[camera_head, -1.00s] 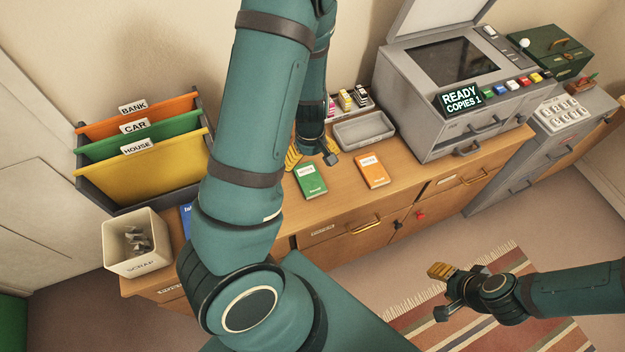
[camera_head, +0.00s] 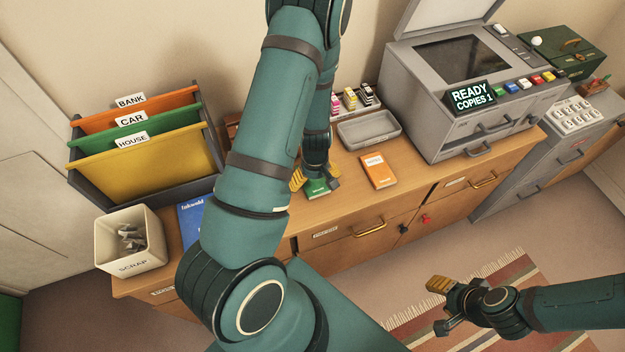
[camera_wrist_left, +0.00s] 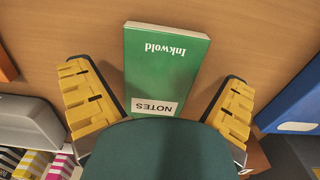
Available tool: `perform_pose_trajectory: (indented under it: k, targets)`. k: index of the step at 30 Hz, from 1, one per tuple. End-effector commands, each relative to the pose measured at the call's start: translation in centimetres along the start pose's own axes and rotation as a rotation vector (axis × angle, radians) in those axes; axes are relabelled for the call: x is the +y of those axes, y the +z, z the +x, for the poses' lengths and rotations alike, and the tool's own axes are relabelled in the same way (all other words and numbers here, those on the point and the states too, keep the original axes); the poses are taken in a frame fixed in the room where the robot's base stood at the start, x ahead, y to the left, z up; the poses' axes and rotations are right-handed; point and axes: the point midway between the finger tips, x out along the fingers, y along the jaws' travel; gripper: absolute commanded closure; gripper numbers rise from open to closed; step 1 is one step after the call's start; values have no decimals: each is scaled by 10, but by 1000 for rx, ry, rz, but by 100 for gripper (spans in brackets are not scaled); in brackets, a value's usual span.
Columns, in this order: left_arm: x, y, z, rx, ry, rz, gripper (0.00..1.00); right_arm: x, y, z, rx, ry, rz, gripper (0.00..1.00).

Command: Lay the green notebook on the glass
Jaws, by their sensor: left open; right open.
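The green notebook (camera_head: 317,188) lies flat on the wooden cabinet top, mostly hidden in the head view by my left gripper (camera_head: 315,179). In the left wrist view the green notebook (camera_wrist_left: 165,72) lies between the two spread fingers of my left gripper (camera_wrist_left: 160,100), with bare wood on either side of it. My left gripper is open, above the notebook, and holds nothing. The glass (camera_head: 462,60) is the dark pane on top of the grey copier, whose lid is raised. My right gripper (camera_head: 444,304) is open and empty, out over the striped rug.
An orange notebook (camera_head: 378,171) lies right of the green one. A blue book (camera_head: 190,222), file rack (camera_head: 190,190) and scrap bin (camera_head: 106,247) are at left. The copier's sign (camera_head: 473,96) reads READY COPIES 1.

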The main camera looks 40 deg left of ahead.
Motion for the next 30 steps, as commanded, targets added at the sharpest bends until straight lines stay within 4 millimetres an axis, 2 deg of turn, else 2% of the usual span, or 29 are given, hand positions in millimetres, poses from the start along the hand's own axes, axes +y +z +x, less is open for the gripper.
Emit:
perform_pose_trajectory:
  k: [2, 8, 14, 17, 23, 26, 30]
  targets:
    - [0, 0, 7, 0, -1, -1, 0, 1, 1, 2, -2, 0, -1, 53]
    - [0, 0, 6, 0, 0, 0, 0, 0, 1, 1, -2, 0, -1, 53]
    - [0, 0, 6, 0, 0, 1, 67, 0, 1, 1, -2, 0, 0, 53]
    - [0, 0, 6, 1, 0, 1, 72, 0, 1, 1, -2, 0, 0, 53]
    - [0, 0, 5, 1, 0, 1, 72, 0, 1, 1, -2, 0, 0, 53]
    - [1, 0, -4, 2, 2, 2, 73, -1, 0, -2, 0, 0, 0, 53]
    - [1, 0, -28, 3, 4, 3, 73, -3, -3, -9, 5, 1, 2, 53]
